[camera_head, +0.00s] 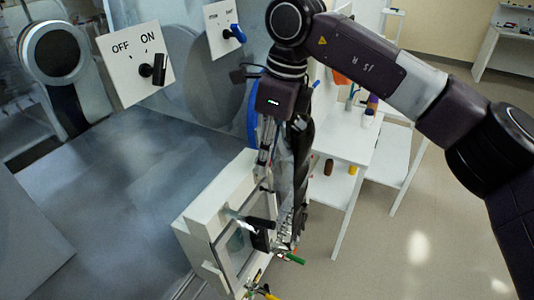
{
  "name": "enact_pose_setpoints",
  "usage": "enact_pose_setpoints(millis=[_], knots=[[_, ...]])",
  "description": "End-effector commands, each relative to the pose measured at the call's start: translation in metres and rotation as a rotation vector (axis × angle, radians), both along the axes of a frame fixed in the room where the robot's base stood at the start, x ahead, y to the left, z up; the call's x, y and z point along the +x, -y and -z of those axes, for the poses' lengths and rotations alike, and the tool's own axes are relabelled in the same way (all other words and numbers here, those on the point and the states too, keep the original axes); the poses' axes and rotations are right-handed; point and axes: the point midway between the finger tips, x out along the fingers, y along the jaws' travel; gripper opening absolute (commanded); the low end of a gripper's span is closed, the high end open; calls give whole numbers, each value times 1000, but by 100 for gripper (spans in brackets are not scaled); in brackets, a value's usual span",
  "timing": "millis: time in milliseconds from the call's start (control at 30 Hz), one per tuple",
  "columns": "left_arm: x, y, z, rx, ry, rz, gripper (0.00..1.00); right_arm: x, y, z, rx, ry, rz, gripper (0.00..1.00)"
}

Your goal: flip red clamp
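I cannot make out a red clamp. A white framed box with a window (205,213) stands low in the middle of the view. Toggle clamps sit along its right side: a black-handled one (260,237), one with a green handle (293,259) and one with a yellow tip (270,296) at the bottom edge. My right gripper (285,232) points down beside the box's right side, close to the black and green clamps. Its fingers overlap the clamp hardware, so their opening and any contact are unclear. My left gripper is not in view.
An OFF/ON panel (120,62) with a black knob stands at upper left. Another panel with a blue knob (238,33) is to its right. A white shelf table (345,145) with small items stands behind my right arm. The floor at right is clear.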

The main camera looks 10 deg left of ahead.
Motion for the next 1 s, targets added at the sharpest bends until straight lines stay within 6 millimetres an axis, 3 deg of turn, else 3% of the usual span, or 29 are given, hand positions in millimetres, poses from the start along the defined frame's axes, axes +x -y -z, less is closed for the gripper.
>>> enact_pose_setpoints(millis=[333, 800, 1000], knots=[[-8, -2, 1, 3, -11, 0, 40, 0, 1, -8, 1, 0, 1, 28], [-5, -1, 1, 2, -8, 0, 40, 1, 15, -97, 0, 1, 1, 28], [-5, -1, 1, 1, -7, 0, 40, 1, 18, -116, 0, -1, -1, 28]])
